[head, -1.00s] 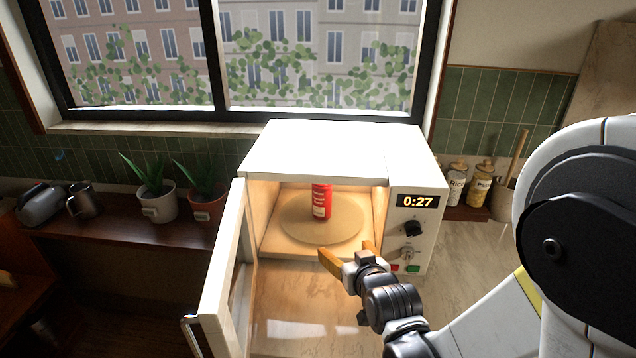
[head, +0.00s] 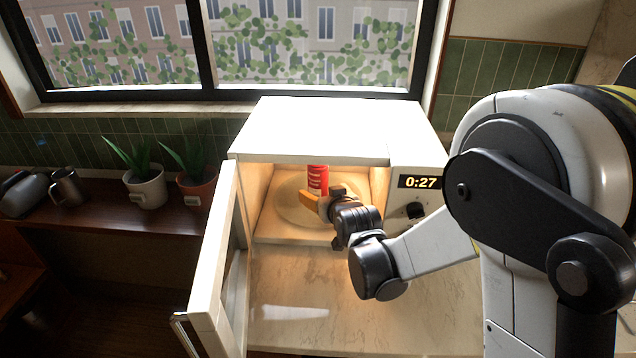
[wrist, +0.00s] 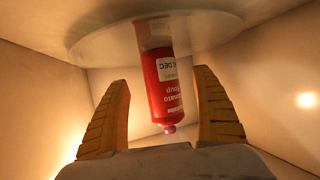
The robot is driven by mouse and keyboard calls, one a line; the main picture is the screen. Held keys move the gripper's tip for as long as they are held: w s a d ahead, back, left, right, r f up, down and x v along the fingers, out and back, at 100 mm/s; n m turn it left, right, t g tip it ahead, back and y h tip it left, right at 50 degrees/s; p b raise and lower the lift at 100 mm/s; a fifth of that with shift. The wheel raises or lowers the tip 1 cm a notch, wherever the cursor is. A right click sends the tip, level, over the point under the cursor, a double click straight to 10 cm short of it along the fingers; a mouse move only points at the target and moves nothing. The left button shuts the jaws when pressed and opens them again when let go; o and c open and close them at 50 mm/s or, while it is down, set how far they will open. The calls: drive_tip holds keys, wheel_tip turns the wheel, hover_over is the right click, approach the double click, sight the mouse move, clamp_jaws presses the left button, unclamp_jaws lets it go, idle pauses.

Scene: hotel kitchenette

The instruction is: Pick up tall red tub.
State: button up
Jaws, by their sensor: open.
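The tall red tub (head: 317,180) stands on the round turntable inside the lit, open microwave. Its top is hidden by the microwave's upper edge in the head view. In the wrist view the red tub (wrist: 168,85) appears upside down, with a white label and a small cap, "tomato soup" lettering partly readable. My gripper (head: 325,199) is inside the microwave, in front of the tub. In the wrist view my gripper's two orange fingers (wrist: 160,110) are spread wide, one on each side of the tub in the picture, with gaps on both sides. Nothing is held.
The microwave (head: 310,130) has its door (head: 215,265) swung open at the left. Its walls and ceiling bound the space around my gripper. The turntable (head: 290,205) lies under the tub. Potted plants (head: 147,185) stand on the left counter. The counter front is clear.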

sight(318, 187)
drive_tip(key=b+x, duration=0.1)
drive_tip(key=x, duration=0.4)
drive_tip(key=shift+w+a+f+b, duration=0.1)
drive_tip(key=shift+w+a+b, duration=0.05)
drive_tip(key=shift+w+b, duration=0.2)
drive_tip(key=c, duration=1.5)
